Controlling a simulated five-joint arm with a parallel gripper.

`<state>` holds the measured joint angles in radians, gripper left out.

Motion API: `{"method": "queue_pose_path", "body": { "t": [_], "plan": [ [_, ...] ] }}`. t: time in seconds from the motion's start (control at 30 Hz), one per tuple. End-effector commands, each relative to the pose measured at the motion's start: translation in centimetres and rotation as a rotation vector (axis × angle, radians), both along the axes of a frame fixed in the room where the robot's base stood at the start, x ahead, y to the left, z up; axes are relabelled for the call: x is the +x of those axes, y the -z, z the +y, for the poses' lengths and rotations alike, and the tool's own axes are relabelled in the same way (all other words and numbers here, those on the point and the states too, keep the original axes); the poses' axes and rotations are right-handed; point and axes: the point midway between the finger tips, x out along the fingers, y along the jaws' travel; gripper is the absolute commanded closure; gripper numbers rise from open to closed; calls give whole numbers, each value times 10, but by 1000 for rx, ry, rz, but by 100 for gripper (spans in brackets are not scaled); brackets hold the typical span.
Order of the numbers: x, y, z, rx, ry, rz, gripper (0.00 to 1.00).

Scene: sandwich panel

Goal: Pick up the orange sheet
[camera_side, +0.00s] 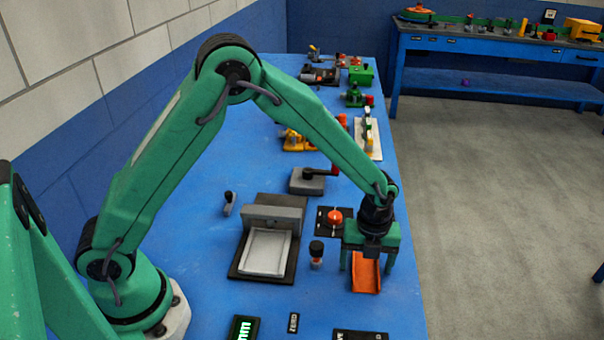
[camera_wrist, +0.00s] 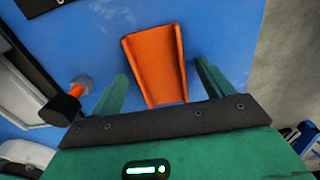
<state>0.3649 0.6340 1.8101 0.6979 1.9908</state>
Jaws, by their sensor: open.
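The orange sheet (camera_side: 366,274) has raised sides like a shallow channel and lies on the blue table near its right edge. It also shows in the wrist view (camera_wrist: 157,65), at the upper middle, with its near end by my gripper. My gripper (camera_side: 367,262) is above the sheet's far end in the side view, its green fingers apart on either side. In the wrist view the fingers (camera_wrist: 161,84) stand to the left and right of the sheet with gaps. I cannot tell the exact height of the fingertips above the table.
A dark-capped small cylinder (camera_side: 316,254) stands just left of my gripper. A grey fixture with a white tray (camera_side: 265,252) is further left. A black plate with a red knob (camera_side: 335,219) lies behind. Floor is beyond the table's right edge.

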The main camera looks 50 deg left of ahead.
Motion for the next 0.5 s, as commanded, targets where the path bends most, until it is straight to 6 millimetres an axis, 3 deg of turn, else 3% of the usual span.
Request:
{"method": "queue_pose_path", "body": {
  "t": [0.17, 0.43, 0.5],
  "plan": [
    [0, 0, 0, 0, 0, 0, 20],
    [0, 0, 0, 0, 0, 0, 69],
    [0, 0, 0, -1, 0, -1, 69]
  ]
}}
